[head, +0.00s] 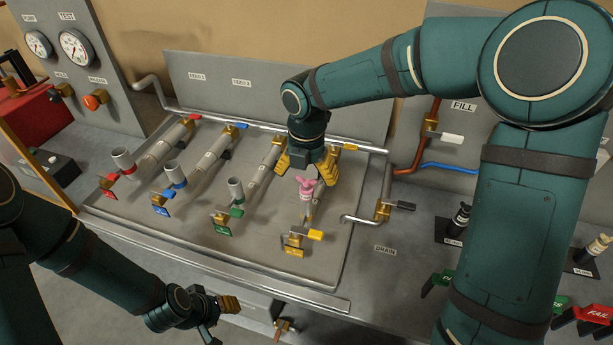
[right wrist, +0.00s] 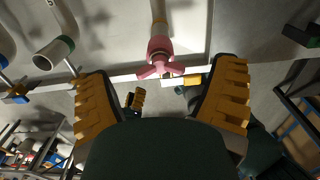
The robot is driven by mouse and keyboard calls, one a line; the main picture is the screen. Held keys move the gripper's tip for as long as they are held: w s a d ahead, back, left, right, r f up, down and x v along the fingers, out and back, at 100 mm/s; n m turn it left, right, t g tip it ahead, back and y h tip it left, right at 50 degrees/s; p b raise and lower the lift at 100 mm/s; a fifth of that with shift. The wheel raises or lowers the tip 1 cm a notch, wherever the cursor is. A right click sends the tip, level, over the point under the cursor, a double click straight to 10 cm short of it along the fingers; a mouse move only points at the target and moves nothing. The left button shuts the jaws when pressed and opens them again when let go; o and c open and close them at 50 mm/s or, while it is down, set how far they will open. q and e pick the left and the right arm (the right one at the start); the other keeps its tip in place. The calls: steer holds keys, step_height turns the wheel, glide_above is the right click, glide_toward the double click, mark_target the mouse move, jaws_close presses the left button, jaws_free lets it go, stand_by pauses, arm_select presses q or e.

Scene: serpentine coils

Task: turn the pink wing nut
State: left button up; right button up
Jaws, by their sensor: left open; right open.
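The pink wing nut (head: 306,187) sits on top of a short upright pipe at the front of the rightmost coil line, the one with yellow handles. It also shows in the right wrist view (right wrist: 160,58), near the top centre, with its wings spread. My right gripper (head: 309,172) is above and just behind the nut, pointing down. Its two yellow-padded fingers (right wrist: 162,98) are wide apart with nothing between them, and the nut lies beyond the gap. My left gripper (head: 222,305) is low at the front left, in front of the bench edge, away from the nut.
Other lines with red (head: 108,193), blue (head: 161,211) and green (head: 222,229) tags stand to the left, with open pipe ends. A yellow-handled valve (head: 294,242) is just in front of the nut. A black-handled drain valve (head: 397,205) stands to the right.

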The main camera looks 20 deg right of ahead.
steer(key=shift+f, duration=0.35)
steer(key=c, duration=1.3)
